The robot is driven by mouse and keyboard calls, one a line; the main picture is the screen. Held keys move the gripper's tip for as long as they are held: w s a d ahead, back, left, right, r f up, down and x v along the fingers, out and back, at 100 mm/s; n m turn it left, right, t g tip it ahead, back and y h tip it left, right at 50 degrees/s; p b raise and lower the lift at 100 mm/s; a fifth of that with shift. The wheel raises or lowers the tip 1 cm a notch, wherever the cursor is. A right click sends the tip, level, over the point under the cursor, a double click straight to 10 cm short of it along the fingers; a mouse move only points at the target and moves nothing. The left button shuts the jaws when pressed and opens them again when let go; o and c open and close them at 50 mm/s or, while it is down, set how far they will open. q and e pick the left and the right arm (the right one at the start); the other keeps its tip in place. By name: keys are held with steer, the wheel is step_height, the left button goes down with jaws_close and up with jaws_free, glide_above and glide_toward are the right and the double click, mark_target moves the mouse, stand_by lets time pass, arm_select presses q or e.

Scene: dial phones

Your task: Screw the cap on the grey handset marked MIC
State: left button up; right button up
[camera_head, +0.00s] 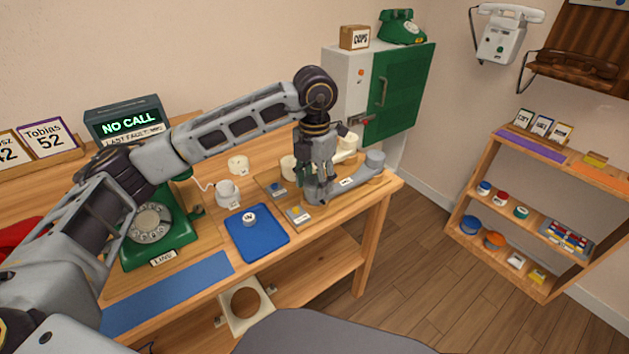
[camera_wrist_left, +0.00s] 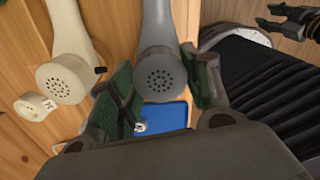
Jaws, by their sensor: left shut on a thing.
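I cannot tell whether that perforated face is a separate cap. A small white round piece (camera_head: 249,217) lies on the blue mat (camera_head: 262,243). Part of my right gripper (camera_wrist_left: 285,17) shows at the wrist view's upper right.
A cream handset (camera_wrist_left: 65,78) lies left of the grey one, with a small cream cap (camera_wrist_left: 35,106) near it. A green dial phone (camera_head: 160,226) stands on the table's left. A green-doored cabinet (camera_head: 400,95) stands behind. A shelf (camera_head: 540,215) is to the right across clear floor.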

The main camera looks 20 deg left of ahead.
arm_select(q)
steer(key=shift+m, duration=0.7)
steer(key=shift+m+b, duration=0.35)
steer(key=shift+m, duration=1.35)
arm_select(e)
steer(key=shift+f, duration=0.1)
arm_select(q)
steer(key=o, duration=1)
steer(key=shift+c, duration=0.2)
steer(key=shift+r+p, duration=2)
steer(key=shift+r, duration=1.55)
arm_select(e)
steer(key=shift+w+a+v, duration=0.1)
steer(key=shift+w+v, duration=0.05)
steer(key=shift+v, duration=0.6)
steer(key=shift+w+a+v, duration=0.1)
steer(key=shift+w+v, duration=0.05)
steer(key=shift+v, duration=0.55)
steer(key=shift+w+a+v, duration=0.1)
steer(key=shift+w+v, duration=0.05)
steer(key=shift+v, duration=0.6)
arm_select(q)
steer(key=shift+r, duration=0.1)
arm_select(e)
steer(key=shift+r, duration=0.25)
